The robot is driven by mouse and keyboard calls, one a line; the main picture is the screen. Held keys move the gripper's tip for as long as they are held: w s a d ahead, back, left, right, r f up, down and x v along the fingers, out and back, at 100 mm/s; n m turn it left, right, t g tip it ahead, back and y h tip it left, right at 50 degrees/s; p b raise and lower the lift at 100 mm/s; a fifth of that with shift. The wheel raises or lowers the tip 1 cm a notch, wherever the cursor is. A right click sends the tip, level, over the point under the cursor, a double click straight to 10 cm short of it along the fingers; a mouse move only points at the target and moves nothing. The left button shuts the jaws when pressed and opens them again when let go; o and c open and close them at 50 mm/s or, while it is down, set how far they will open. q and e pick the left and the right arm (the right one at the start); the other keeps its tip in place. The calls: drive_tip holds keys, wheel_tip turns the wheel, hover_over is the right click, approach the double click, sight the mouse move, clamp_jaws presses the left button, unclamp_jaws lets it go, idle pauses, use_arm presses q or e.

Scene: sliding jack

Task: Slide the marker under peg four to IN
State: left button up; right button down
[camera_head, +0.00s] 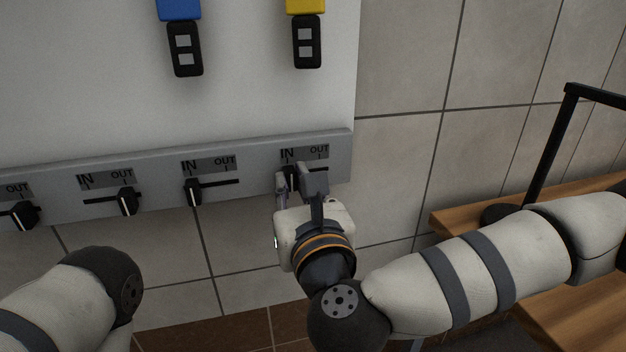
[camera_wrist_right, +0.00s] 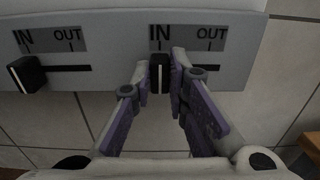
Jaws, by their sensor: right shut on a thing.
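A grey rail (camera_head: 150,160) carries black sliding markers, each with an IN/OUT label above a dark slot. My right gripper (camera_head: 296,180) is at the rightmost marker, which mostly hides behind the fingers in the head view. In the right wrist view this marker (camera_wrist_right: 159,73) stands between the two fingertips of the right gripper (camera_wrist_right: 160,82), shut on it. The marker stands below IN, at the left end of its slot. Peg numbers cannot be read. My left gripper is out of view.
The neighbouring marker (camera_head: 193,192) stands at IN. Two markers farther left (camera_head: 127,201) and (camera_head: 25,215) stand near OUT. Black tags hang below a blue piece (camera_head: 179,8) and a yellow piece (camera_head: 305,5) on the white board. A wooden bench (camera_head: 470,215) is at right.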

drive_tip(key=shift+s+a, duration=0.15)
drive_tip(key=c, duration=1.6)
unclamp_jaws()
drive_tip(key=shift+a, duration=0.15)
drive_tip(key=shift+o, duration=0.2)
drive_tip(key=v, duration=1.2)
drive_tip(key=shift+d, duration=0.2)
